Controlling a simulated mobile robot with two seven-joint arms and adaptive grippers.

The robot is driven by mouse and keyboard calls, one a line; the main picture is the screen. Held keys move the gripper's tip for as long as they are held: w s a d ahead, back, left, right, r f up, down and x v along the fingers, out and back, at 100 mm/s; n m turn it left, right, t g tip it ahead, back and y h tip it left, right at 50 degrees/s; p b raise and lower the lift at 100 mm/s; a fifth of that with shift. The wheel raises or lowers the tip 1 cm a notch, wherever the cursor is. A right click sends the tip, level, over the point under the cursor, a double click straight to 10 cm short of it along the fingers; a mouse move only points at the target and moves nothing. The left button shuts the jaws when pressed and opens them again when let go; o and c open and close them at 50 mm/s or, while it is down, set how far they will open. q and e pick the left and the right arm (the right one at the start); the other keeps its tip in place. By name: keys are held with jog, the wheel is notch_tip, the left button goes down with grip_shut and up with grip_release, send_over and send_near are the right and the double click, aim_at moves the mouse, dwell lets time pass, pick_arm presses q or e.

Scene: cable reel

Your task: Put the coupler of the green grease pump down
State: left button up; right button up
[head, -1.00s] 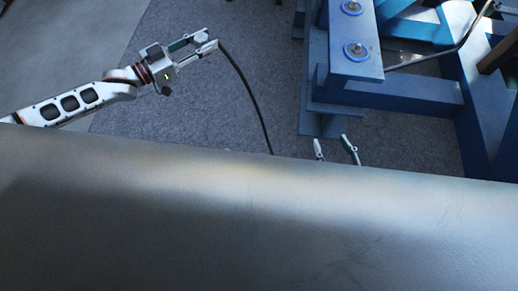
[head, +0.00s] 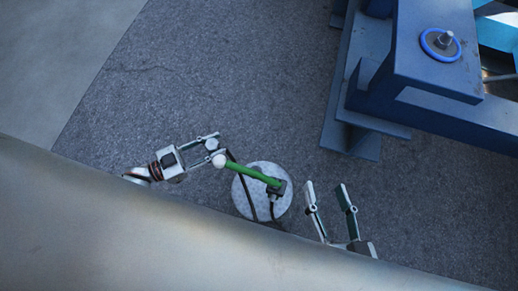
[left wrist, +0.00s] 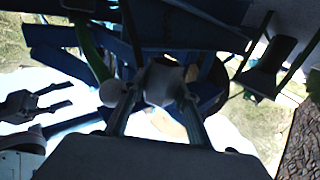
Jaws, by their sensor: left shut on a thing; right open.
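The green grease pump shows in the head view as a round grey lid (head: 243,202) with a green lever (head: 248,172) ending in a white ball. A black hose (head: 251,205) runs from near my left gripper across the lid. My left gripper (head: 213,147) is beside the ball end of the lever, shut on the coupler. The coupler is hard to make out in the head view; a grey piece (left wrist: 160,82) between the fingers shows in the left wrist view, near the white ball (left wrist: 112,92). My right gripper (head: 331,205) is open and empty, right of the pump.
A blue steel frame (head: 430,85) with a bolt and blue ring stands at the upper right. A large smooth grey surface (head: 120,235) fills the front and hides part of my arms. The grey floor (head: 220,70) behind the pump is clear.

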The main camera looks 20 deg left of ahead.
pick_arm(q)
jog(key=s+f+b, duration=0.5)
jog(key=s+f, duration=0.6)
jog(key=f, duration=0.2)
jog(key=x, duration=1.6)
jog(key=shift+w+d+b, duration=0.25)
jog(key=shift+w+b, duration=0.05)
jog(key=shift+b, duration=0.05)
jog(key=f+b, duration=0.1)
jog(key=d+f+b, duration=0.1)
jog(key=f, duration=0.1)
jog(key=shift+w, duration=0.1)
jog(key=shift+w+f, duration=0.1)
jog(key=shift+f, duration=0.25)
jog(key=shift+w+b, duration=0.1)
jog(key=shift+b, duration=0.2)
jog(key=shift+w+r, duration=0.15)
pick_arm(e)
jog(key=a+f+m, duration=0.1)
jog(key=s+a+f+m, duration=0.1)
jog(key=m, duration=0.1)
jog(key=f+m, duration=0.1)
jog(key=m, duration=0.1)
jog(key=shift+s+a+f, duration=0.3)
jog(key=shift+s+a, duration=0.05)
jog(key=shift+a, duration=0.05)
